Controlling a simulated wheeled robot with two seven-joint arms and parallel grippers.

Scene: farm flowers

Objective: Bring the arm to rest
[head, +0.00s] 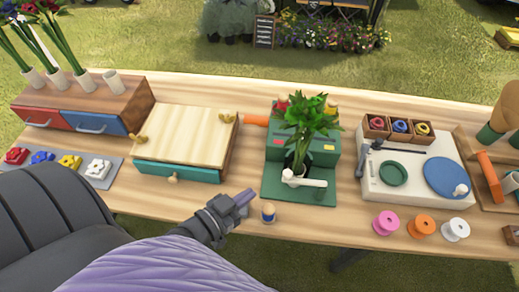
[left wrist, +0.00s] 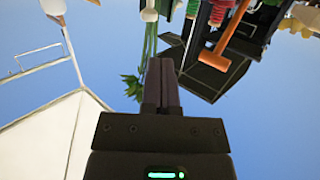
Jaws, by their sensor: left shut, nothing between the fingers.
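My left gripper (head: 241,200) shows in the head view over the front edge of the wooden table (head: 240,233), pointing to the right and slightly up. Its two fingers are together with nothing between them. In the left wrist view the closed fingers (left wrist: 162,82) point up the picture with sky behind them. A small wooden peg with a blue band (head: 268,212) stands just right of the fingertips, apart from them. My right gripper is in neither view.
A green stand with a leafy plant (head: 300,130) is right of the gripper. A wooden box with a teal drawer (head: 178,172) is behind it. Pink, orange and white spools (head: 421,223) stand at the front right. A white board (head: 410,200) lies behind them. Bare table lies around the peg.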

